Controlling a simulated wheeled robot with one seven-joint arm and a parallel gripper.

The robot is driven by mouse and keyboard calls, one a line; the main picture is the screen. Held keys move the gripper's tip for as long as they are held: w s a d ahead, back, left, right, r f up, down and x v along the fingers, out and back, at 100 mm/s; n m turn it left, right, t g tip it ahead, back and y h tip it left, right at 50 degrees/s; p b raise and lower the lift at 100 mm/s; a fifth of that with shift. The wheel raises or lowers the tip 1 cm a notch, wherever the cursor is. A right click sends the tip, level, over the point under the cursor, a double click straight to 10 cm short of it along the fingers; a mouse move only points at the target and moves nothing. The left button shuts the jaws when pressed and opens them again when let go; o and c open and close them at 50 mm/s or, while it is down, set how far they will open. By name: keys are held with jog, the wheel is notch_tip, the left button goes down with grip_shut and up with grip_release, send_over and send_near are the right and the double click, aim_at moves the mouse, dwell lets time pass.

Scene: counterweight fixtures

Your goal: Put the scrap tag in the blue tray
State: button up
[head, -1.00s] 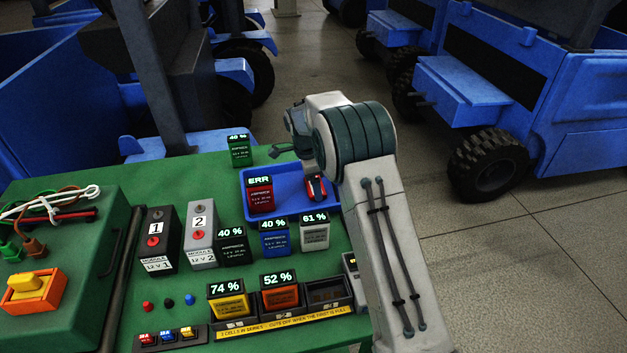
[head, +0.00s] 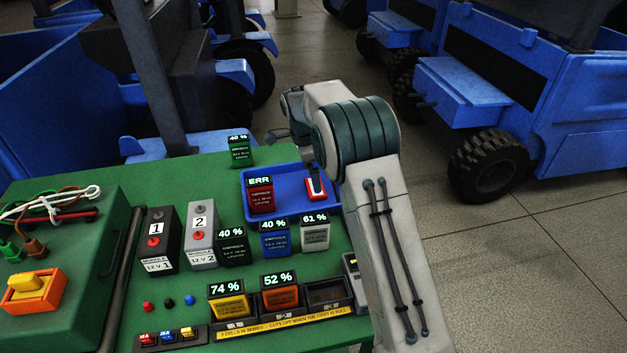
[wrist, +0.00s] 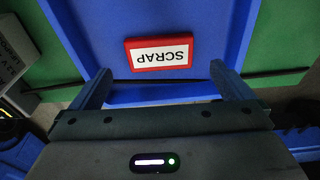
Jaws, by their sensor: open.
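The scrap tag is a small red plate with a white label reading SCRAP. It lies in the blue tray (head: 232,204), near the tray's right side. In the wrist view the scrap tag (wrist: 162,52) lies flat on the floor of the blue tray (wrist: 205,20), close to one tray wall. My gripper (wrist: 163,85) is open, with its two fingers apart on either side and the tag beyond them, not touched. In the head view the scrap tag (head: 321,190) is partly covered by a finger of my gripper (head: 295,150).
A red ERR battery (head: 260,196) stands in the tray's left part. A green 40 % battery (head: 239,152) stands behind the tray. Blue (head: 274,242) and white (head: 315,235) batteries stand just in front. A charger with several slots (head: 325,296) is nearer.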

aim_at(308, 187)
notch_tip(308, 187, up, 7)
jog(key=a, duration=0.1)
jog(key=s+d+r+n+y, duration=0.1)
jog(key=s+d+r+n, duration=0.3)
jog(key=s+d+r, duration=0.3)
jog(key=s+d+f+n, duration=0.1)
jog(key=s+n, duration=0.3)
jog(key=s, duration=0.6)
jog(key=s+d+f+n+t, duration=0.1)
jog(key=s+d+n, duration=0.2)
jog(key=s, duration=0.7)
jog(key=s+d+f+n+t, duration=0.1)
jog(key=s+d+n, duration=0.3)
jog(key=s, duration=0.5)
jog(key=shift+s+f+n+y, duration=0.15)
jog(key=shift+s+n+y, duration=0.15)
jog(key=shift+s+y, duration=0.1)
